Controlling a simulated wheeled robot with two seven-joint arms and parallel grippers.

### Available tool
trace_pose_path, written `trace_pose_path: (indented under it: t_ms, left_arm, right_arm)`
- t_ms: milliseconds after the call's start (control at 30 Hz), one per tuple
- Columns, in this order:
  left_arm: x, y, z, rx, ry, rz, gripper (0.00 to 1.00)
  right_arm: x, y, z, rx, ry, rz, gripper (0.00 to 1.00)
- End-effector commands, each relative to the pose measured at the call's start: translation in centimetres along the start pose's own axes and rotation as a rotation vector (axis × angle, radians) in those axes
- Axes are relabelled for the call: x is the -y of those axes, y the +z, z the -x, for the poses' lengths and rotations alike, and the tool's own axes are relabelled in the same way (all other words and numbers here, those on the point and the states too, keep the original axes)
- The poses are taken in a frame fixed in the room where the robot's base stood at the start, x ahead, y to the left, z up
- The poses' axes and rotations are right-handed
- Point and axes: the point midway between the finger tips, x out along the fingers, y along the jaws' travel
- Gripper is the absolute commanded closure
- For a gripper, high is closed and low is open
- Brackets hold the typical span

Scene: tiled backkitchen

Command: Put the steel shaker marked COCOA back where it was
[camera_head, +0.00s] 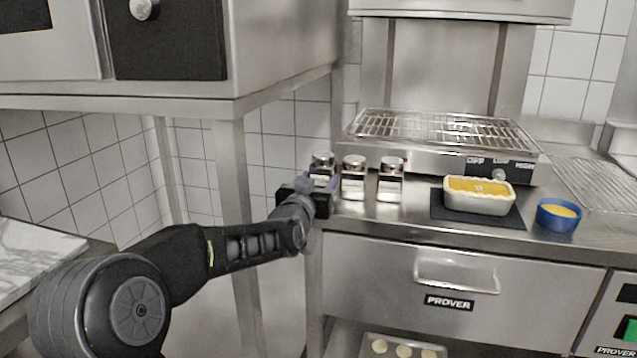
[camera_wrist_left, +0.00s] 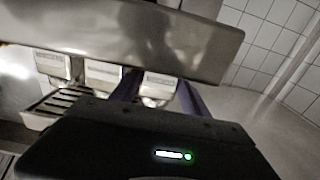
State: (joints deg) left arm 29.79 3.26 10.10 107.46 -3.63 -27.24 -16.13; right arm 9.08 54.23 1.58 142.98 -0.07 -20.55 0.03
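Three steel-lidded shakers with pale labels stand in a row on the steel counter: a left one (camera_head: 321,168), a middle one (camera_head: 353,179) and a right one (camera_head: 390,180). The labels are too small to read, so I cannot tell which is COCOA. My left gripper (camera_head: 320,184) is at the left shaker, with one purple finger on each side of it. In the left wrist view that shaker (camera_wrist_left: 159,88) shows between the fingertips, its upper part hidden by a blurred steel band. I cannot tell whether the fingers touch it. My right gripper is out of view.
A wire-topped heater (camera_head: 440,135) stands behind the shakers. To their right are a dark slate (camera_head: 450,211) bearing a loaf dish (camera_head: 479,196), and a blue bowl (camera_head: 558,215). A steel cabinet (camera_head: 280,50) overhangs at left, its post (camera_head: 238,200) near my left arm.

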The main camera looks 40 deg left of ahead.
Motion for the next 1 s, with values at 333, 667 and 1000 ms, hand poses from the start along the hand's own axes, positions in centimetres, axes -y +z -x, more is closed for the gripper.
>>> trace_pose_path:
  t_ms: [333, 667, 1000]
  left_arm:
    - [0.0, -0.1, 0.0, 0.001, 0.000, 0.000, 0.39]
    - [0.0, -0.4, 3.0, 0.000, -0.001, -0.001, 0.39]
    - [0.0, -0.5, 9.9, -0.002, 0.000, -0.002, 0.39]
  right_arm:
    - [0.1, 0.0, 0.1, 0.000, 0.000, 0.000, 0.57]
    - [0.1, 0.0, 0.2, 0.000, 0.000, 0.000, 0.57]
    - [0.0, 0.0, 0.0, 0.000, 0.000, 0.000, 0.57]
